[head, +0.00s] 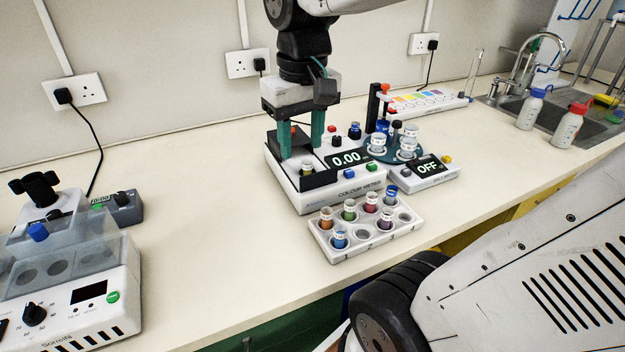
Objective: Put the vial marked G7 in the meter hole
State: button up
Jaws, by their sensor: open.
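My gripper (303,148) is open, pointing down over the left part of the white colour meter (330,193), whose display reads 0.00. Just below the fingertips is a small pale round thing (308,166) at the meter's dark top; I cannot tell if it is a vial top or the rim of the meter hole. In front of the meter stands a white rack (352,254) with several upright vials: orange (326,219), green (349,210), red-purple (371,202), blue at the back (391,195), blue in front (340,239) and purple (385,219). Their marks are too small to read, so G7 cannot be picked out.
Right of the meter is a round teal carousel (381,154) with jars and a small device (428,175) reading OFF. A heater block (80,290) stands at the left. Bottles (568,128) stand by the sink. The counter between heater and rack is clear.

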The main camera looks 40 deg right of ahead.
jog(key=s+a+f, duration=0.1)
jog(key=s+a, duration=0.1)
jog(key=s, duration=0.2)
jog(key=s+a+f+n, duration=0.1)
jog(key=s+a+f, duration=0.1)
jog(key=s, duration=0.3)
jog(key=shift+s+a+f+n, duration=0.2)
jog(key=shift+a+f+n, duration=0.1)
jog(key=shift+a, duration=0.1)
jog(key=shift+t, duration=0.3)
jog(key=shift+c, duration=0.3)
